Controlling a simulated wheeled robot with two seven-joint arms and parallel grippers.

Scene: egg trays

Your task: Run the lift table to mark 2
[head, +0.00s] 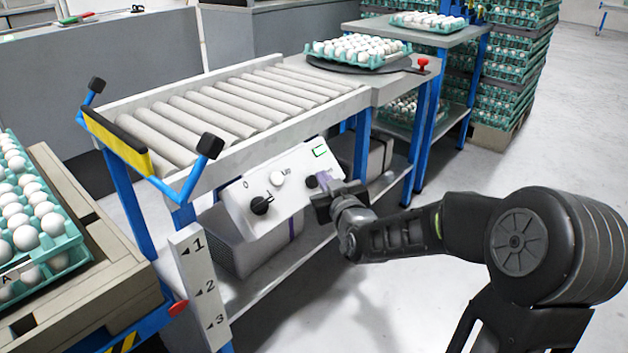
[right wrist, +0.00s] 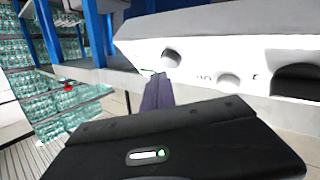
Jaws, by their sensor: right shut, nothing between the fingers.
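The lift table (head: 95,270) is at the left of the head view, carrying a pallet and a teal egg tray (head: 72,243). A white scale post (head: 205,305) marked 1, 2, 3 stands beside it. A red pointer (head: 178,308) on the table's edge shows near mark 2, slightly lower in the picture; the exact level is hard to tell. My right gripper (head: 324,181) is shut and empty close beside the dark button; I cannot tell contact. It also shows in the right wrist view (right wrist: 158,88).
A roller conveyor (head: 230,105) runs above the control box, with blue legs and a lower shelf. An egg tray (head: 358,52) sits at its far end near a red knob (head: 423,64). Stacked trays (head: 515,70) stand behind. The floor at right is clear.

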